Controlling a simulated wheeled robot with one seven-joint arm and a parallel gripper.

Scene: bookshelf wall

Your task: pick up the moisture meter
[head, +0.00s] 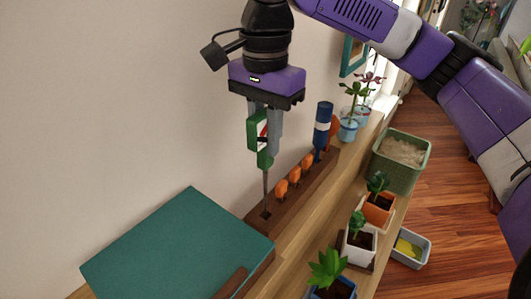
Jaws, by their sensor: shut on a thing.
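The moisture meter (265,158) is a green-bodied tool with a pale dial face and a long thin metal probe pointing down. My gripper (265,130) is shut on its green body from above. The meter is upright, and the probe's tip reaches the dark wooden rack (319,177) at its near left end. I cannot tell whether the tip is still inside the rack or just above it. The fingers hide part of the meter's body.
Several orange-handled tools and a blue tool (322,127) stand in the rack. A teal flat-topped box (175,245) is at the near left. Potted plants, a green planter (401,163) and a grey tray (411,249) are to the right. The wall is close behind.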

